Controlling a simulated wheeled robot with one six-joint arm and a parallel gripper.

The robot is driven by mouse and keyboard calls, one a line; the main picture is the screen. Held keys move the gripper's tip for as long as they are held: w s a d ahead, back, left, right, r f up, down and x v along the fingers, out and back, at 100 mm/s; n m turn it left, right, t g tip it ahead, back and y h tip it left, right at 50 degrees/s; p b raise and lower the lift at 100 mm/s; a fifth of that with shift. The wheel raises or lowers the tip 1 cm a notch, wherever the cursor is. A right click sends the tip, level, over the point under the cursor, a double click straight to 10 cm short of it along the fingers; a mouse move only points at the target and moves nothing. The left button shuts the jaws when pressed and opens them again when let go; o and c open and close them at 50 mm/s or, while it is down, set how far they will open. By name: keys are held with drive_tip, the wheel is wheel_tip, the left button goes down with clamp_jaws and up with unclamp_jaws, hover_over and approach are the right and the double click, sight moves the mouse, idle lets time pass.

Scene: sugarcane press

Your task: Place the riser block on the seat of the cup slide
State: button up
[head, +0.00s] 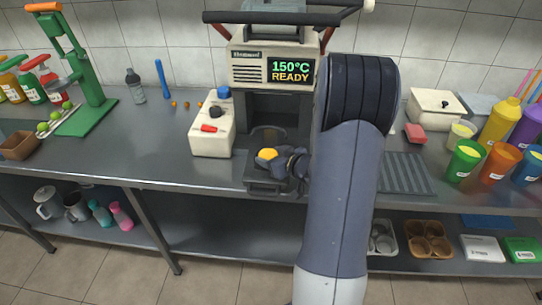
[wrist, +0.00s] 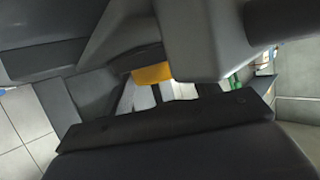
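My gripper (head: 285,163) reaches in from the right, low in front of the press. A small yellow-orange piece (head: 266,155), which may be the riser block, shows at its fingertips. The piece also shows in the wrist view (wrist: 152,75), close to the camera and partly covered by grey parts. I cannot tell whether the fingers are closed on it or only beside it. The dark cup slide (head: 262,188) sticks out at the front of the press, just below the gripper. Its seat is hidden by the yellow piece and gripper.
The press (head: 247,71) reads 150°C READY. A white control box (head: 211,143) with blue, black and red controls stands left of the slide. A ribbed mat (head: 407,174), red block (head: 414,133) and coloured cups (head: 464,160) are to the right. The counter left of the box is largely clear.

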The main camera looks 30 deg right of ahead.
drive_tip(key=o, duration=0.3)
drive_tip(key=shift+r, duration=0.25)
drive_tip(key=p+v, duration=0.1)
drive_tip(key=v, duration=1.1)
drive_tip(key=shift+p, duration=0.3)
idle(0.5)
